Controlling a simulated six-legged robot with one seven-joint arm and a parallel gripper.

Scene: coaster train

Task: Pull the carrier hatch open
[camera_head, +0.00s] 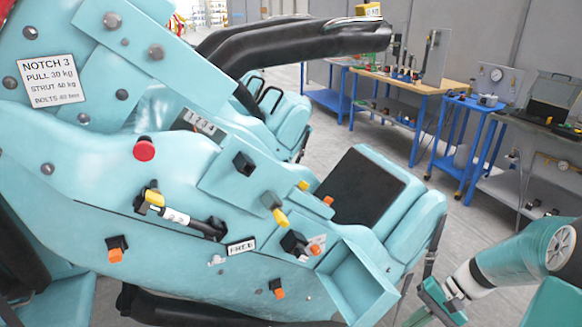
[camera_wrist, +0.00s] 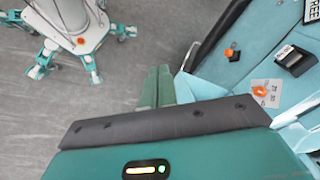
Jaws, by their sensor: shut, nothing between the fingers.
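The light blue coaster car (camera_head: 190,265) fills the left and middle of the head view. No part is labelled as the carrier hatch, so I cannot tell for certain which panel it is. A light blue box-like part with raised edges (camera_head: 357,284) sticks out at the car's lower right. My gripper (camera_head: 436,306) is right of this part, apart from it in the head view. In the wrist view my green fingers (camera_wrist: 158,72) are together and empty, with a pale blue panel edge (camera_wrist: 205,88) just to their right.
The car side carries a red button (camera_head: 144,149), a yellow-ended lever (camera_head: 274,209), orange knobs and a FREE label (camera_head: 241,246). A black seat pad (camera_head: 362,187) lies behind. Workbenches (camera_head: 415,85) stand at the back right.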

